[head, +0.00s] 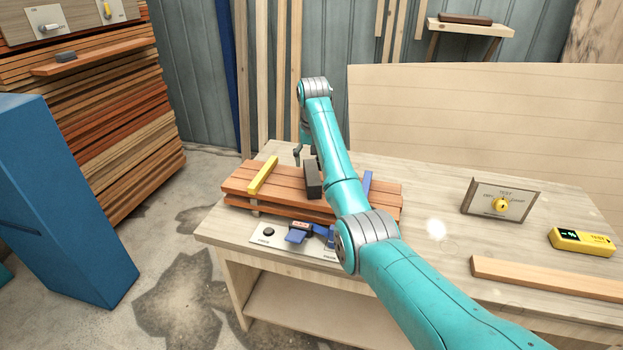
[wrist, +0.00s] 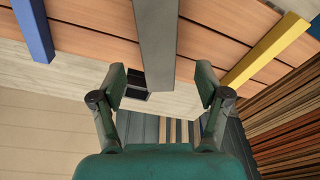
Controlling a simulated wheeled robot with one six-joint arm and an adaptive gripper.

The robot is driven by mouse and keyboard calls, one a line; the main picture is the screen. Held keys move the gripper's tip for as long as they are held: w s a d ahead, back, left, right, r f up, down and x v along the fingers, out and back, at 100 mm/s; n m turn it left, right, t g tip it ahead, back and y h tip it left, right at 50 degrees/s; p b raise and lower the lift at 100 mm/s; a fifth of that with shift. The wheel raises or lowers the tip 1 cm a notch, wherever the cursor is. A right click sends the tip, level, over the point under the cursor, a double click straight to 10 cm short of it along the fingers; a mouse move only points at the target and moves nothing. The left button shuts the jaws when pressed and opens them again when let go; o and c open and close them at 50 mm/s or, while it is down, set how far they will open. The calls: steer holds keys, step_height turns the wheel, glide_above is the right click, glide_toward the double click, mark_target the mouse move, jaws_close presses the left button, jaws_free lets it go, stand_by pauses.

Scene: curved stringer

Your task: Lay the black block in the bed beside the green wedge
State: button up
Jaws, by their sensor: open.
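A dark, near-black block (head: 313,178) lies across reddish wooden slats (head: 285,178) on the workbench, between a yellow bar (head: 263,175) and a blue bar (head: 367,184). In the wrist view it is a long grey-dark bar (wrist: 157,40) whose near end falls between my fingers. My gripper (wrist: 161,88) is open, with a gap on each side of the block and no visible contact. In the head view my gripper (head: 299,153) is at the block's far end, partly hidden by my arm. I cannot make out a green wedge or clearly tell which part is the bed.
A panel with a black button and blue parts (head: 297,236) sits at the bench's front. A dial box (head: 499,201), a yellow meter (head: 582,241) and a wooden strip (head: 545,278) lie to the right. A blue cabinet (head: 65,200) and a plank stack (head: 110,130) stand left.

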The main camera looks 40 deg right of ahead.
mark_target(312, 172)
steer(key=f, duration=0.3)
steer(key=shift+d+f, duration=0.2)
steer(key=shift+f, duration=0.15)
steer(key=shift+w+f, duration=0.2)
steer(key=shift+f, duration=0.25)
steer(key=shift+c, duration=0.2)
jaws_close()
